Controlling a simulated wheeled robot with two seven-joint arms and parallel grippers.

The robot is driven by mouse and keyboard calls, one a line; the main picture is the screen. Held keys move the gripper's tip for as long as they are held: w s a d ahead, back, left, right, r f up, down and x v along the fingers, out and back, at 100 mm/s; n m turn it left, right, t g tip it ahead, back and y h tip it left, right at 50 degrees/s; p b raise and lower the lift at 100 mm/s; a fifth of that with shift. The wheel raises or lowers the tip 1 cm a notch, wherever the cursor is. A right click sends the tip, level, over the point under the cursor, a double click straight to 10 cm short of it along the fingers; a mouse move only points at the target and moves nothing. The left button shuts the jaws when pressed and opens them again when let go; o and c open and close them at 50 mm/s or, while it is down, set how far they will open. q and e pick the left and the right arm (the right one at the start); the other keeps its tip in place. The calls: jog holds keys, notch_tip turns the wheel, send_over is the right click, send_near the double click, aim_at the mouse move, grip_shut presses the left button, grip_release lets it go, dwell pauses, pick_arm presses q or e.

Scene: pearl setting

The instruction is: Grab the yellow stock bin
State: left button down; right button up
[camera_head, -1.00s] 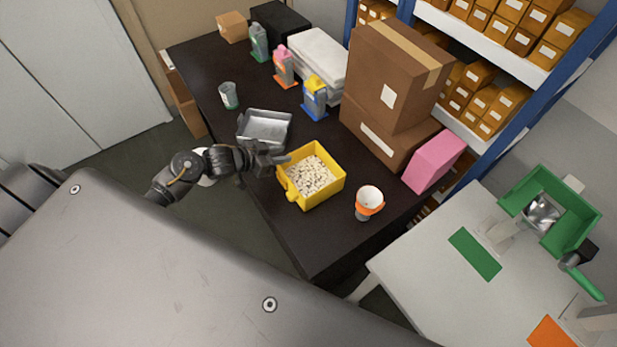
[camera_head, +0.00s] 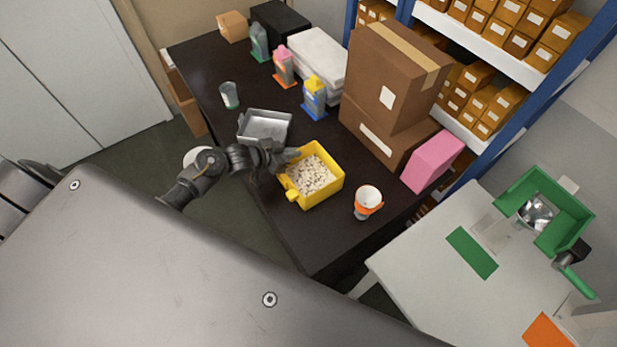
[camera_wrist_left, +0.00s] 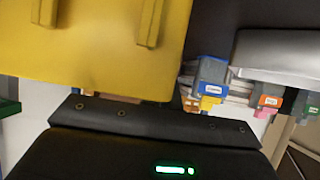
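The yellow stock bin (camera_head: 325,193), filled with small whitish pieces, stands upright on the dark table (camera_head: 300,240). My left gripper (camera_head: 288,157) is at the bin's left side, close to its upper left corner. I cannot tell whether it touches the bin. In the left wrist view the yellow bin (camera_wrist_left: 95,45) fills the upper left, very close to the dark gripper body (camera_wrist_left: 150,125). The fingertips are not clear there, so the opening between them cannot be judged. My right gripper is not in view.
A grey metal tray (camera_head: 265,127) lies just behind my left gripper. An orange-and-white cup (camera_head: 368,201) stands right of the bin. Bottles, including a blue-and-yellow one (camera_head: 315,98), and stacked cardboard boxes (camera_head: 392,80) stand behind. The table's front is clear.

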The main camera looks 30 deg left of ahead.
pick_arm(q)
jog(key=shift+r, duration=0.2)
dwell(0.3)
jog(key=shift+r+b, duration=0.6)
jog(key=shift+r, duration=0.7)
jog(key=s+a+r+b, duration=0.3)
jog(key=s+a+r, duration=0.1)
jog(key=a+r, duration=0.6)
jog(key=shift+s+a, duration=0.15)
jog(key=shift+a, duration=1.5)
